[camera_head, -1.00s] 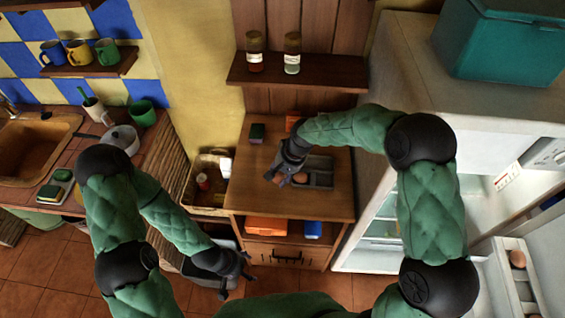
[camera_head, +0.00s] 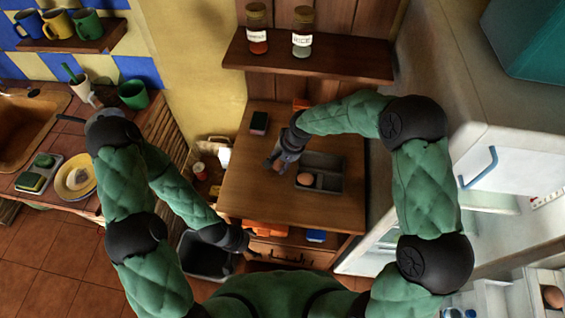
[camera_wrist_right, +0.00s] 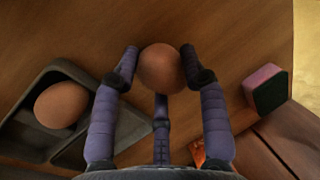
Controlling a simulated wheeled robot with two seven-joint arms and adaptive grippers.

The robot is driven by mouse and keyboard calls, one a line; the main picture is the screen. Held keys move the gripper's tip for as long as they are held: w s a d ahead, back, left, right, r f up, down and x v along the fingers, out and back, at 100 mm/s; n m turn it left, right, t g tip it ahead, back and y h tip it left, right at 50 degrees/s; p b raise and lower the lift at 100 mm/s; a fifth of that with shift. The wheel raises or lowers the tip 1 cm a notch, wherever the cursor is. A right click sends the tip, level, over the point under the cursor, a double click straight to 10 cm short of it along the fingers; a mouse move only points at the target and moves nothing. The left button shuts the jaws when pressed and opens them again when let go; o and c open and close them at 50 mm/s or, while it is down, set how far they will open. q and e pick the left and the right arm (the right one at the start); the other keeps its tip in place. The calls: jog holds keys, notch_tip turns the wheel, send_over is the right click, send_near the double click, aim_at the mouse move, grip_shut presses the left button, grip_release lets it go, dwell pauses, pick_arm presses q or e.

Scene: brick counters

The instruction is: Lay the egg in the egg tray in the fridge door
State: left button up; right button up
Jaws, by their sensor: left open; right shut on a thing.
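My right gripper (camera_head: 276,164) is shut on a brown egg (camera_wrist_right: 161,69), held between its fingers over the wooden cabinet top in the right wrist view. The gripper is just left of a grey divided tray (camera_head: 325,160). Another brown egg (camera_head: 306,180) lies in that tray, and it also shows in the right wrist view (camera_wrist_right: 61,105). The fridge door's shelf (camera_head: 519,301) is at the lower right, partly cut off, with a brown egg (camera_head: 553,296) in it. My left gripper (camera_head: 243,243) is open and empty, low in front of the cabinet.
A green and pink sponge (camera_head: 259,122) lies on the cabinet top (camera_head: 240,190). A wall shelf (camera_head: 310,64) with two jars is above it. The white fridge (camera_head: 455,70) stands to the right, with a blue handle (camera_head: 478,167). A dark bin (camera_head: 204,259) is on the floor.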

jog(key=shift+w+d+f, duration=0.1)
jog(key=shift+f, duration=0.6)
jog(key=shift+d, duration=0.1)
jog(key=shift+r, duration=0.15)
jog(key=shift+f, duration=0.25)
jog(key=o, duration=0.8)
jog(key=shift+r, duration=0.1)
